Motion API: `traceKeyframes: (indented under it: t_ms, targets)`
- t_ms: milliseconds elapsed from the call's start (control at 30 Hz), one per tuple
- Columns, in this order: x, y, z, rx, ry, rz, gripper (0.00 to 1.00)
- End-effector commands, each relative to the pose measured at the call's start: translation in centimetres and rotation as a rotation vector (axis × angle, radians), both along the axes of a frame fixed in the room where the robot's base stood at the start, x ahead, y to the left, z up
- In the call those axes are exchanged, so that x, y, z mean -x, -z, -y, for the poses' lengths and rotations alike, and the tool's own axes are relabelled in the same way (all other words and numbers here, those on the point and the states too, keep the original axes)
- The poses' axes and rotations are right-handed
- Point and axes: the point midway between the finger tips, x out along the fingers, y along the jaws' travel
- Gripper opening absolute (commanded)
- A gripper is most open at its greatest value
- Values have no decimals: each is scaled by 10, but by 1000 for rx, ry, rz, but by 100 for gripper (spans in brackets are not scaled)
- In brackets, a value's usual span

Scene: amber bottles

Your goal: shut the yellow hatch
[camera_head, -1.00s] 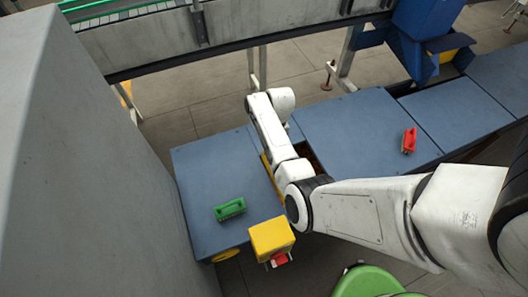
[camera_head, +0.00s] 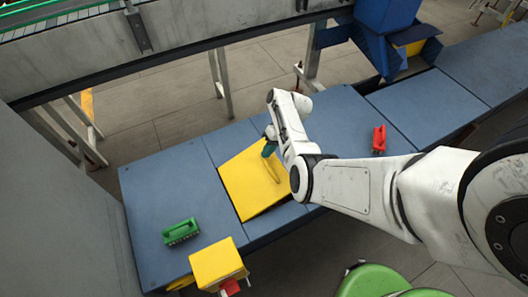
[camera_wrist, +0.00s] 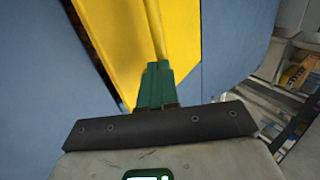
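The yellow hatch (camera_head: 245,187) lies among the blue panels in the head view, tilted a little, with its near edge standing slightly proud. A thin yellow handle (camera_head: 275,174) runs along its face. My gripper (camera_head: 268,150) is at the upper end of this handle, with its green fingers close together. In the wrist view, the fingers of my gripper (camera_wrist: 156,80) meet at the yellow handle (camera_wrist: 155,28) and appear shut on it. A dark gap shows along the left edge of the yellow hatch (camera_wrist: 116,35). The fingertips' exact contact is partly hidden.
A yellow box (camera_head: 217,263) with a red part stands at the front edge. A grey wall (camera_head: 60,215) is at the left; a conveyor frame (camera_head: 180,35) runs behind.

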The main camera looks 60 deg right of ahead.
Motion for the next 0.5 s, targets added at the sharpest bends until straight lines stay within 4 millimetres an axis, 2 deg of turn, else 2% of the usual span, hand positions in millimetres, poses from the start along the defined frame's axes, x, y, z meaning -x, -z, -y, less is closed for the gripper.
traceKeyframes:
  t_ms: [33,100,300,500]
  targets:
    - [3,18,4,0,1,0,0]
    - [6,29,9,1,0,0,0]
    - [12,54,20,1,0,0,0]
    - [16,70,25,1,-1,0,0]
